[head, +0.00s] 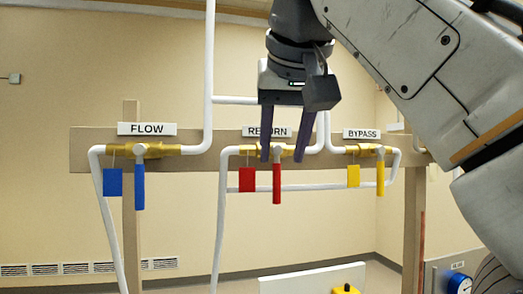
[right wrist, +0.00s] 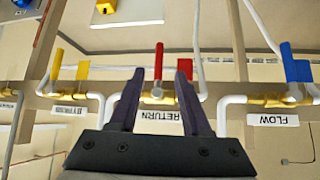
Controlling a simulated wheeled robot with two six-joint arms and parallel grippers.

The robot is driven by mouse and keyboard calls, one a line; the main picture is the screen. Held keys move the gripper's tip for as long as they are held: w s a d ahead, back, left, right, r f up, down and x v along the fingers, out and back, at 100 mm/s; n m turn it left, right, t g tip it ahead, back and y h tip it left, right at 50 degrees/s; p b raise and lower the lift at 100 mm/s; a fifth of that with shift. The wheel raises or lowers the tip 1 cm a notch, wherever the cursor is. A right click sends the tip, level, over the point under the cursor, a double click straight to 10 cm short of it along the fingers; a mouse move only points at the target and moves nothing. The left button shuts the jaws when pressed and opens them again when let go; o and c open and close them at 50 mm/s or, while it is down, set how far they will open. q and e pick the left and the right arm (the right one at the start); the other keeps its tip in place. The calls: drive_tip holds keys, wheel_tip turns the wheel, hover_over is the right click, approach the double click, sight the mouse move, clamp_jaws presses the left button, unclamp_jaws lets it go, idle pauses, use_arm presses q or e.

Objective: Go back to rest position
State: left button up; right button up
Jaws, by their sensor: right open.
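My right gripper (head: 282,158) hangs from the upper right with its two dark fingers apart, in front of the RETURN valve. The red RETURN handle (head: 276,184) points straight down, below and between the fingertips in the picture. In the right wrist view, which is upside down, the red handle (right wrist: 159,56) shows between the open fingers (right wrist: 160,74). No contact can be made out. The blue FLOW handle (head: 140,187) and the yellow BYPASS handle (head: 380,178) also hang down. My left gripper is not in view.
A tan board (head: 87,150) carries the valves and white pipes (head: 219,220). Blue (head: 113,182), red (head: 247,180) and yellow (head: 353,177) tags hang beside the handles.

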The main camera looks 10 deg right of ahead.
drive_tip(key=a+f+n+g+y+b, duration=0.1)
drive_tip(key=a+f+n+g+b, duration=0.25)
drive_tip(key=f, duration=1.15)
drive_tip(key=a+f+n+g+y+b, duration=0.1)
drive_tip(key=a+f+n+b, duration=0.35)
drive_tip(key=f, duration=1.15)
drive_tip(key=s+f+g+b, duration=0.1)
drive_tip(key=s+f, duration=0.4)
drive_tip(key=f, duration=0.6)
drive_tip(key=s+d+f+g+b, duration=0.1)
drive_tip(key=s+f+b, duration=0.3)
drive_tip(key=f, duration=0.7)
drive_tip(key=s+d+f+g+b, duration=0.1)
drive_tip(key=s+f+g+b, duration=0.1)
drive_tip(key=s+f, duration=0.4)
wheel_tip(320, 180, down, 5)
drive_tip(key=shift+s+f+n+b, duration=0.1)
drive_tip(key=shift+s+n+b, duration=0.25)
drive_tip(key=shift+b, duration=0.1)
